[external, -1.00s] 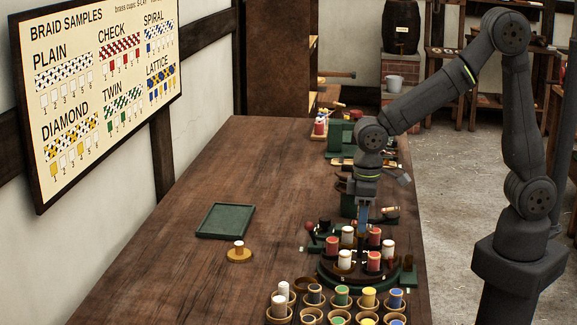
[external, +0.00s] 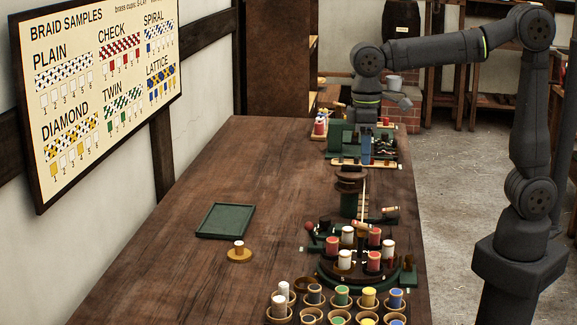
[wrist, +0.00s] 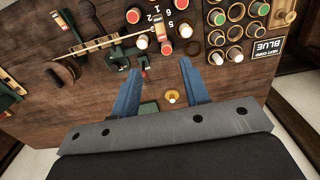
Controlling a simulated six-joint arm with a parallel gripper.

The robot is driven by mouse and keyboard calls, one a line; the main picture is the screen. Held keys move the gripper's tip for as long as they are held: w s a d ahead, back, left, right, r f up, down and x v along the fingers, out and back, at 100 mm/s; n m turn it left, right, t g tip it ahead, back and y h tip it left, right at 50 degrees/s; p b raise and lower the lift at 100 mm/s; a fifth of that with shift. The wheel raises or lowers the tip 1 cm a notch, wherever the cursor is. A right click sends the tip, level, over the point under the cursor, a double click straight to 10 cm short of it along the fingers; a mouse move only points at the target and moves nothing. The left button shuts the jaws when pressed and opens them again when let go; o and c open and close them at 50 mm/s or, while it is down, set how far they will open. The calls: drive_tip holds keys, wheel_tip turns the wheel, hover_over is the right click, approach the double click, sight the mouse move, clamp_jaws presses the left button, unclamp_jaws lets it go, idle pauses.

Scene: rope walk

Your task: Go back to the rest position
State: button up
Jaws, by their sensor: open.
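My gripper (external: 367,150) is raised above the far half of the table, in front of the green racks in the external view. In the wrist view its two blue fingers (wrist: 163,92) are spread apart with nothing between them. The round green braiding stand (external: 330,270) carries several red and white spools (external: 374,258) at the near right of the table. That spool also shows beyond the fingertips in the wrist view (wrist: 172,96).
A green tray (external: 224,220) lies empty on the table. Several cups with coloured spools (external: 341,297) line the near edge. A dark post with a round top (external: 349,190) and green racks (external: 345,135) stand farther back. The table's left part is mostly clear.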

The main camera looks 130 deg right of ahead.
drive_tip(key=shift+w+d+f+g+y, duration=0.25)
drive_tip(key=shift+f, duration=0.25)
drive_tip(key=shift+w+d+f+g+y, duration=0.2)
drive_tip(key=shift+w+d+f, duration=0.1)
drive_tip(key=shift+f, duration=0.25)
drive_tip(key=shift+w+d+f+g+y, duration=0.2)
drive_tip(key=shift+w+f+g+y, duration=0.05)
drive_tip(key=shift+f, duration=0.25)
